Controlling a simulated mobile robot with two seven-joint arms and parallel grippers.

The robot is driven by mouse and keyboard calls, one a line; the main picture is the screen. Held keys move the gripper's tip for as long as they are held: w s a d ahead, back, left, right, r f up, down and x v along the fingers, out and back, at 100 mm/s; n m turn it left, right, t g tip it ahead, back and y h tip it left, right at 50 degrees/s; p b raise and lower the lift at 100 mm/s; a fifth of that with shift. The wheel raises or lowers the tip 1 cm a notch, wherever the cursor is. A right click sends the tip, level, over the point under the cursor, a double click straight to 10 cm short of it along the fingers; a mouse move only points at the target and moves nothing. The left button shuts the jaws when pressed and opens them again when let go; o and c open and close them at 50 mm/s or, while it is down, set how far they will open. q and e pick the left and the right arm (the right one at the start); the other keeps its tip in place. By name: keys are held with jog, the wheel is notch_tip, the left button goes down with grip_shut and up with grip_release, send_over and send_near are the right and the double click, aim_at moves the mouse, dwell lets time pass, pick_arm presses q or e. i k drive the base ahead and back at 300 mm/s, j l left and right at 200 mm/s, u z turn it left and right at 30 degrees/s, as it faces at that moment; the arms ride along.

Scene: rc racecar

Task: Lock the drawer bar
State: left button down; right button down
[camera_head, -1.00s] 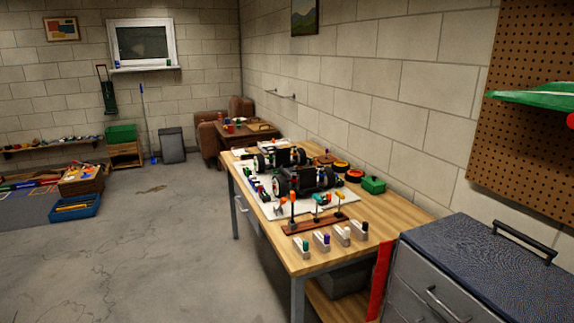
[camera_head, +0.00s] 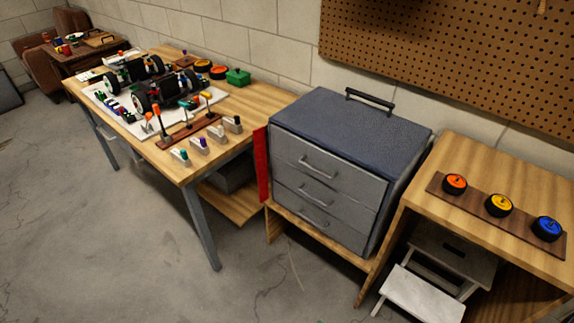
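A grey drawer cabinet (camera_head: 325,180) with a dark blue top stands right of the workbench on a low wooden stand. Its three drawers look shut, each with a metal handle, such as the top handle (camera_head: 318,167). A red upright bar (camera_head: 262,165) is at the cabinet's left front edge, beside the drawer fronts and not across them. A black carry handle (camera_head: 370,100) is on top of the cabinet. Neither of my grippers shows in the view.
The wooden workbench (camera_head: 258,100) on the left holds a partly built car and small tools. A wooden shelf unit (camera_head: 480,160) on the right carries orange, yellow and blue wheels. A white step stool (camera_head: 425,295) stands under it. Concrete floor (camera_head: 110,240) in front is clear.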

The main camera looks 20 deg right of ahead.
aim_at(259, 155)
jog(key=j+z, duration=0.1)
jog(key=z, duration=0.35)
jog(key=i+j+z, duration=0.1)
jog(key=z, duration=0.3)
jog(key=j+z, duration=0.1)
jog(key=z, duration=0.35)
jog(key=j+z, duration=0.7)
jog(key=j, duration=0.15)
jog(key=j+z, duration=0.25)
jog(key=j, duration=0.2)
jog(key=k+j+z, duration=0.25)
jog(key=j, duration=0.15)
jog(key=k+j+z, duration=0.15)
jog(key=j, duration=0.25)
jog(key=k+j+z, duration=0.15)
jog(key=j, duration=0.3)
jog(key=k+j, duration=0.2)
jog(key=j, duration=0.2)
jog(key=k+j, duration=0.15)
jog(key=j, duration=0.3)
jog(key=k+j+z, duration=0.1)
jog(key=j, duration=0.3)
jog(key=k+j, duration=0.25)
jog(key=j, duration=0.5)
jog(key=i+j, duration=0.15)
jog(key=j, duration=0.25)
jog(key=k, duration=0.15)
